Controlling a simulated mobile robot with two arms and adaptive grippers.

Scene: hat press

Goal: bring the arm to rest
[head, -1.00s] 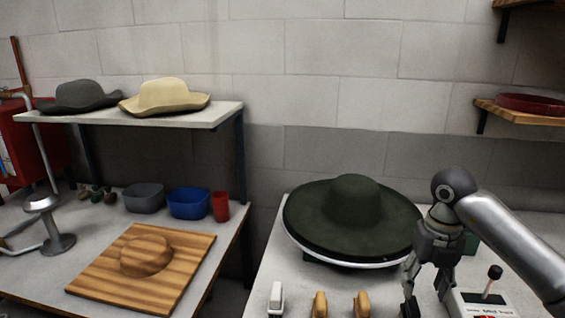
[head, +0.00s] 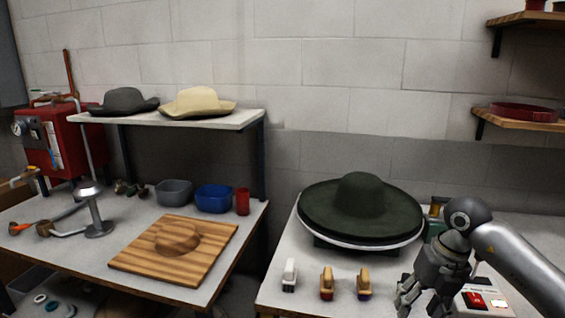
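My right gripper (head: 410,297) hangs over the right table, in front of the dark green hat and beside the control box. Its fingers point down, and a gap shows between them with nothing in it. The dark green wide-brimmed hat (head: 362,200) lies on a round press base with a pale rim (head: 350,242). The gripper is apart from the hat. The control box (head: 488,300), with a red switch, is partly hidden behind my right arm. My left gripper is not in the head view.
Several small brushes (head: 326,284) stand on the right table (head: 285,262). The left table holds a wooden hat block board (head: 172,251), a grey bowl (head: 174,192), a blue bowl (head: 213,198) and a red cup (head: 243,202). Two hats (head: 198,102) lie on the shelf above.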

